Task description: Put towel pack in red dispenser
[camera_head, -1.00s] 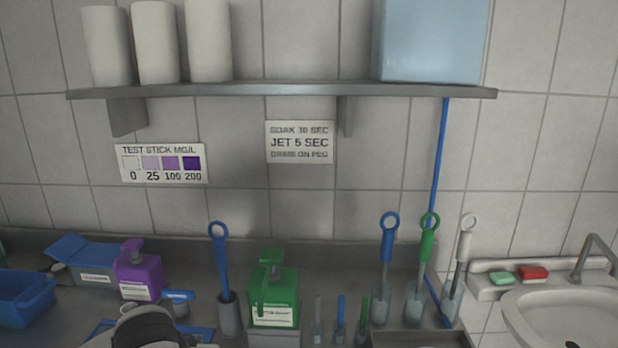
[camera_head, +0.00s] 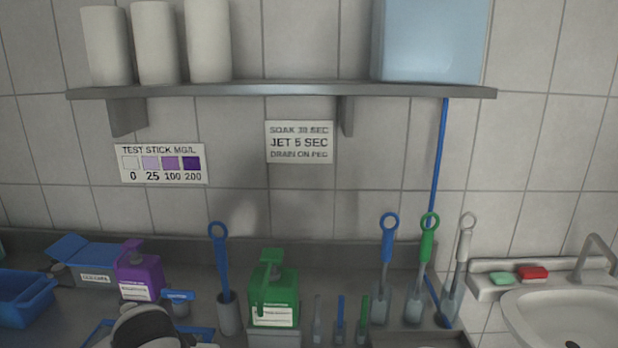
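No towel pack that I can make out and no red dispenser show in the head view. The only red thing is a small red block (camera_head: 532,272) on the ledge by the sink, beside a green one. A rounded white and dark part, apparently of my own arm, shows at the bottom edge left of centre. No fingertips of either gripper are visible.
A wall shelf (camera_head: 290,91) bears white rolls (camera_head: 209,42) and a light blue box (camera_head: 430,40). The counter below holds a blue bin (camera_head: 25,300), a purple bottle (camera_head: 139,277), a green bottle (camera_head: 275,295) and several brushes. A sink (camera_head: 565,315) is at right.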

